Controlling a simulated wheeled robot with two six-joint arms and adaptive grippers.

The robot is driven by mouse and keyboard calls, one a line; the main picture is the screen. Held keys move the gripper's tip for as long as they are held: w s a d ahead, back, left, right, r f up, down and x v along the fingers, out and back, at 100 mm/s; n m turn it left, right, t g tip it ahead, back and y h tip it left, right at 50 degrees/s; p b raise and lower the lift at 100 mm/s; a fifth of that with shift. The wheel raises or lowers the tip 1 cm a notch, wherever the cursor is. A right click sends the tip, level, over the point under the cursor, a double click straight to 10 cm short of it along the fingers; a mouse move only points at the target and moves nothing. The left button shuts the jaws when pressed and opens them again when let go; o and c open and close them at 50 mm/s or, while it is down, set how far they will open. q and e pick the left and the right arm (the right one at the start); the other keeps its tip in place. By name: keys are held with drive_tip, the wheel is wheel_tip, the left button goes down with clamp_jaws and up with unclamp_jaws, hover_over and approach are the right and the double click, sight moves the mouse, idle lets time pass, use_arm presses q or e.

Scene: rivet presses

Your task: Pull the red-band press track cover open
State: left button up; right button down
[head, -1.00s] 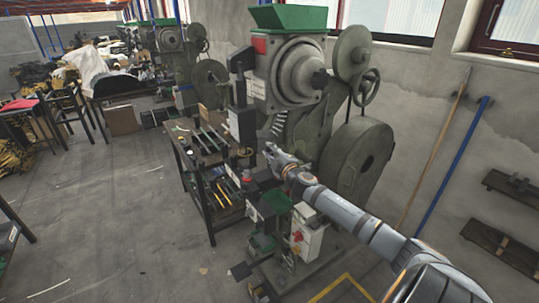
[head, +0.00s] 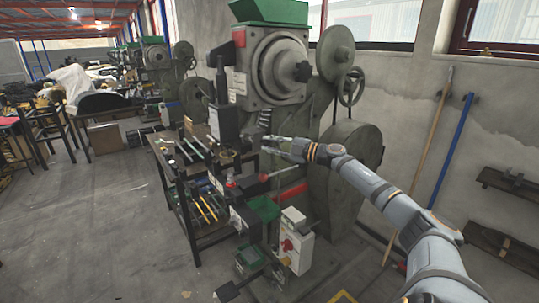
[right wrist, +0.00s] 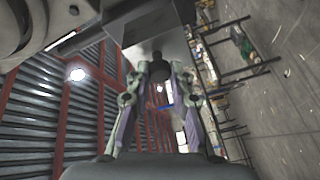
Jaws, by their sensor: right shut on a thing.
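The press with the red band (head: 290,193) low on its body stands in the middle of the head view, with a large round dial (head: 283,65) and a green hopper (head: 270,11). My right gripper (head: 268,144) reaches in from the right beside a small grey block (head: 250,138) at track height. In the right wrist view its fingers (right wrist: 160,85) close around a dark rounded knob (right wrist: 157,56), which I take for the track cover's handle. The cover's outline and how far it is open cannot be made out. My left gripper is not in view.
A red-knobbed lever (head: 263,177) and a white switch box (head: 294,244) sit below my right gripper. A tool bench (head: 177,160) stands left of the press. A large flywheel (head: 350,172) is behind my right arm. Open floor lies at the left.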

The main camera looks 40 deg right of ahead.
drive_tip(key=shift+r, duration=0.15)
drive_tip(key=c, duration=1.5)
unclamp_jaws()
drive_tip(key=o, duration=0.3)
drive_tip(key=shift+w+a, duration=0.15)
